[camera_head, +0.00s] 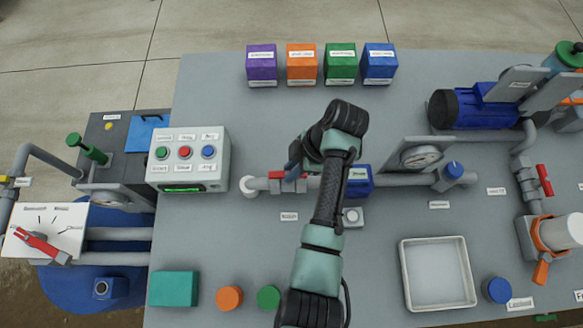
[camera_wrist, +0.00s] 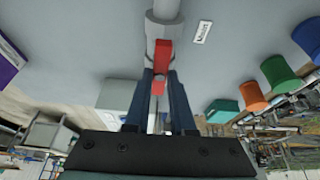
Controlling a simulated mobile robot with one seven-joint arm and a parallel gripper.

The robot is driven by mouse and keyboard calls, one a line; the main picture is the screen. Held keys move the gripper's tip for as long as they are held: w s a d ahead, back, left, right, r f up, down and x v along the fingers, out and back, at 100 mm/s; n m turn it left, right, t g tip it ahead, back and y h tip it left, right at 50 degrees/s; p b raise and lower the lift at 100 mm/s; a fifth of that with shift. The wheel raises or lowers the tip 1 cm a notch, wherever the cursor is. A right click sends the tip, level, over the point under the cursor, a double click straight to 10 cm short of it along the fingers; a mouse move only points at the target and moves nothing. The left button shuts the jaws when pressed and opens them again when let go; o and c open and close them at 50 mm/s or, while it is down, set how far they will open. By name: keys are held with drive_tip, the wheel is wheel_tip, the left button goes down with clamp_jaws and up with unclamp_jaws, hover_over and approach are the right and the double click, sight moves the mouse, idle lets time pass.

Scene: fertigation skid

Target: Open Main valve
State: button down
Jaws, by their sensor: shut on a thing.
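A valve with a red lever handle (camera_head: 275,175) sits on the grey horizontal pipe near the middle of the bench. My gripper (camera_head: 297,166) is at this valve, with its dark blue fingers closed on the handle. In the wrist view the red handle (camera_wrist: 162,55) runs between the two fingers (camera_wrist: 160,88), roughly in line with the pipe. My arm hides part of the pipe and valve in the head view. A small label (camera_wrist: 201,32) lies beside the valve; its text is too small to read surely, so I cannot confirm which valve is Main.
A control box (camera_head: 188,158) with coloured buttons stands left of the valve. A gauge (camera_head: 419,157) and blue-capped fitting (camera_head: 453,171) are to the right. Other red handles are at far left (camera_head: 38,243) and right (camera_head: 544,180). A white tray (camera_head: 438,274) lies at front right.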

idle(0.4)
drive_tip(key=c, duration=0.8)
unclamp_jaws()
drive_tip(key=shift+o, duration=0.2)
drive_tip(key=shift+r, duration=0.1)
drive_tip(key=p+v, duration=0.4)
drive_tip(key=v, duration=0.8)
drive_tip(key=shift+r, duration=0.4)
drive_tip(key=shift+w+d, duration=0.1)
